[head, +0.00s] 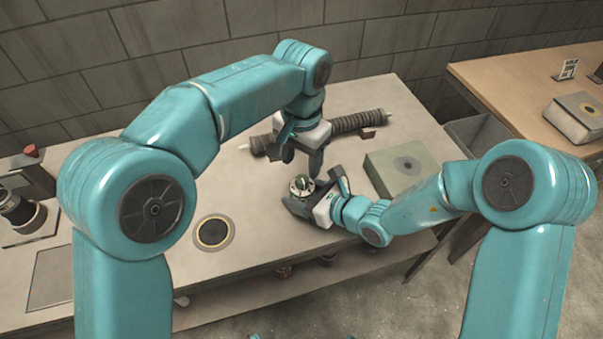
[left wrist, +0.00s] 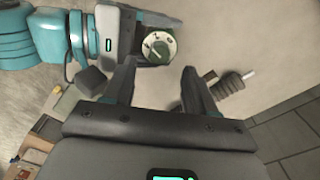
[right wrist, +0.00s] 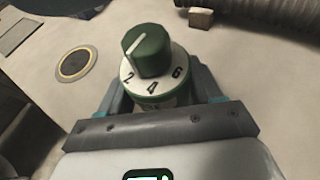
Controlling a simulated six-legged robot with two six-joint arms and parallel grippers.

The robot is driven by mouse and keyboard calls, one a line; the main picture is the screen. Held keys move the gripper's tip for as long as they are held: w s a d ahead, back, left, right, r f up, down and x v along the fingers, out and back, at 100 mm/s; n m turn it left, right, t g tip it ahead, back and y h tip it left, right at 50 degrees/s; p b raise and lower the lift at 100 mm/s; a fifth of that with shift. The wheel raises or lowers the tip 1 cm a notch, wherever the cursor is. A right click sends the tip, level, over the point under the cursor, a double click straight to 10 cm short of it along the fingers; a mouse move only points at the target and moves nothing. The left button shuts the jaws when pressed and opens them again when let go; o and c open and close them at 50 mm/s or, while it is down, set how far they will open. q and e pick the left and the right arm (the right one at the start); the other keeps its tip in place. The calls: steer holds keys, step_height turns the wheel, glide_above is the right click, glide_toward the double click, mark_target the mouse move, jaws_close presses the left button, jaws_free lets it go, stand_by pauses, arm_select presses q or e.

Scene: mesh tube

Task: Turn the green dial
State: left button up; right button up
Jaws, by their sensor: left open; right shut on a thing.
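The green dial (head: 301,184) is a green knob with a white pointer line on a round white base. In the right wrist view the dial (right wrist: 150,48) stands upright, with 2, 4 and 6 showing on its base (right wrist: 150,82). My right gripper (head: 311,190) is shut around the white base, one finger on each side, below the knob. My left gripper (head: 297,160) is open and empty above the dial. In the left wrist view the dial (left wrist: 158,47) shows just beyond the gap between its fingertips.
A ribbed mesh tube (head: 357,121) lies behind the grippers on the table (head: 270,245). A greenish box (head: 402,172) stands right of the dial. A round dark disc (head: 213,232) lies front left. A wooden table (head: 495,75) with another box is far right.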

mark_target(302, 179)
arm_select(q)
step_height(302, 179, down, 6)
steer(key=shift+r, duration=0.2)
jaws_close()
steer(key=shift+d+n, duration=0.1)
steer(key=shift+n, duration=3.1)
